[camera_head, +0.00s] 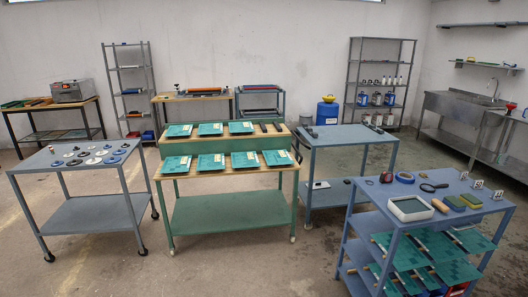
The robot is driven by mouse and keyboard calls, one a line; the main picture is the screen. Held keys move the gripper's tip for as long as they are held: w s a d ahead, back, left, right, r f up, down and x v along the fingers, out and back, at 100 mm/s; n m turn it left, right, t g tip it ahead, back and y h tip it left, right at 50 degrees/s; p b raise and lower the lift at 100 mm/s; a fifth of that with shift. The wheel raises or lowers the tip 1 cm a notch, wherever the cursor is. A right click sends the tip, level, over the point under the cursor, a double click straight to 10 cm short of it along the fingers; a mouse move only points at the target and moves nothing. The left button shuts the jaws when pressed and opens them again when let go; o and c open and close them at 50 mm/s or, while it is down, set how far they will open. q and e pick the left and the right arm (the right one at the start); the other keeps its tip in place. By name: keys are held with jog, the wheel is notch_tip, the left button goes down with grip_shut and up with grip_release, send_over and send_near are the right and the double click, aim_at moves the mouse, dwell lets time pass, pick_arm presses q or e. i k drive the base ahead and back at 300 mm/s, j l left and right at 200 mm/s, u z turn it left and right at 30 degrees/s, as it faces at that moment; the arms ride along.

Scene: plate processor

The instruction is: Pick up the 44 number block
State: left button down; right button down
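Three small white blocks with dark marks stand in a row on the right part of the blue cart's top, in the head view: the left block (464,175), the middle block (478,184) and the right block (497,194). Their marks are too small to read, so I cannot tell which is the 44 number block. Neither of my grippers shows in this view.
The blue cart (372,196) also holds a white tray (410,216), a magnifying glass (434,187), tape rolls and green pads, with green plates below. A green two-tier table (228,208) and a grey cart (85,212) stand left. Open floor lies between them.

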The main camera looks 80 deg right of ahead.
aim_at(497, 195)
jog(key=k+l+z, duration=0.2)
jog(key=z, duration=1.55)
jog(key=l+z, duration=0.25)
jog(key=z, duration=0.2)
jog(key=l+z, duration=0.2)
jog(key=z, duration=0.3)
jog(key=i+l+z, duration=0.1)
jog(key=z, duration=0.35)
jog(key=i+l+z, duration=0.2)
jog(key=l, duration=0.25)
jog(key=i+l+z, duration=0.2)
jog(key=l, duration=0.25)
jog(key=i+l+z, duration=0.2)
jog(key=i+l, duration=0.2)
